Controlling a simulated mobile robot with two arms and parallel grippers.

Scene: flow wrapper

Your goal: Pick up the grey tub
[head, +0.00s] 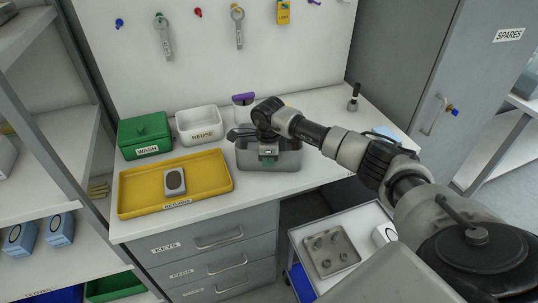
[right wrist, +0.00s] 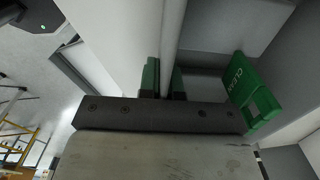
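The grey tub (head: 290,160) stands on the white bench, right of the yellow tray. Its far side is partly hidden by my right arm. My right gripper (head: 268,157) points down at the tub's front wall. In the right wrist view its green fingers (right wrist: 164,80) lie close on both sides of the tub's pale wall (right wrist: 172,40) and look shut on it. A green tag reading CLEAN (right wrist: 250,90) shows to the right there. My left gripper is not in view.
A yellow tray (head: 212,183) with a grey device (head: 175,181) lies left of the tub. A green WASH box (head: 145,134), a white REUSE bin (head: 198,125) and a purple-lidded container (head: 243,106) stand behind. A cart (head: 360,232) with a parts tray is below right.

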